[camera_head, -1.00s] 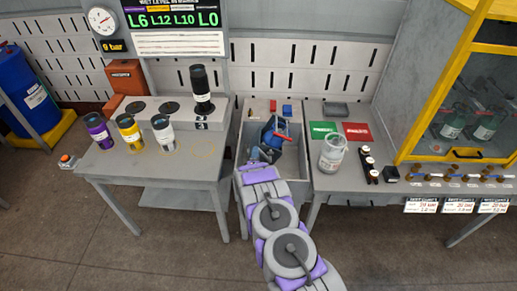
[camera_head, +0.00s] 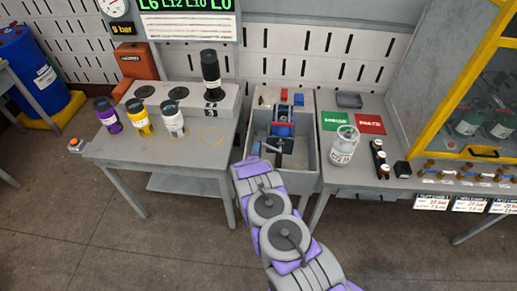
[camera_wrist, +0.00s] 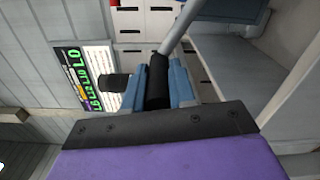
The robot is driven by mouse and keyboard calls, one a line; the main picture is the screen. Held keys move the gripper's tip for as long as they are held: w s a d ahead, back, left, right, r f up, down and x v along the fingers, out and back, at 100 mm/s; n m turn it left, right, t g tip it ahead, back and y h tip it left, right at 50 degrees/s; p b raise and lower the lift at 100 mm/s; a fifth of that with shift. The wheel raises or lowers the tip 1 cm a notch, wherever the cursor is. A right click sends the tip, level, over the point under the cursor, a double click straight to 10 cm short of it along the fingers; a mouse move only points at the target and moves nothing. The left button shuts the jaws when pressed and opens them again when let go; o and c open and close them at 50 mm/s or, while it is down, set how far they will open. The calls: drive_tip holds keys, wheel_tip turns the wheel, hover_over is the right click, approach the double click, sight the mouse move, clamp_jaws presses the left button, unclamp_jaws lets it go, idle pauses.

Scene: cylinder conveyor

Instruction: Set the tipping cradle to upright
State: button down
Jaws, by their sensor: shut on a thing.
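The tipping cradle (camera_head: 284,130), blue with dark and red parts, sits in a grey open-topped bin (camera_head: 309,150) between two tables. In the head view its body looks roughly upright, but I cannot tell its exact angle. My gripper (camera_head: 265,150) is at the front of the cradle, low over the bin's near left part. In the wrist view my gripper (camera_wrist: 157,85) has its blue-grey fingers shut around a black handle grip (camera_wrist: 158,78). A grey metal rod (camera_wrist: 185,28) runs up from the grip. The arm hides part of the bin's front.
On the left table stand purple, yellow and white cylinders and a black one (camera_head: 211,75) on a raised block. A yellow-framed cabinet (camera_head: 455,90) stands at right.

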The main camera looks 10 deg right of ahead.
drive_tip(key=shift+s+f, duration=0.2)
drive_tip(key=shift+f, duration=0.3)
drive_tip(key=c, duration=1.3)
unclamp_jaws()
drive_tip(key=shift+c, duration=0.2)
drive_tip(key=o, duration=0.4)
drive_tip(key=shift+w, duration=0.15)
drive_tip(key=shift+a+r, duration=0.1)
drive_tip(key=shift+r, duration=0.05)
drive_tip(key=shift+s+a, duration=0.2)
drive_tip(key=shift+s, duration=0.35)
drive_tip(key=v, duration=1.6)
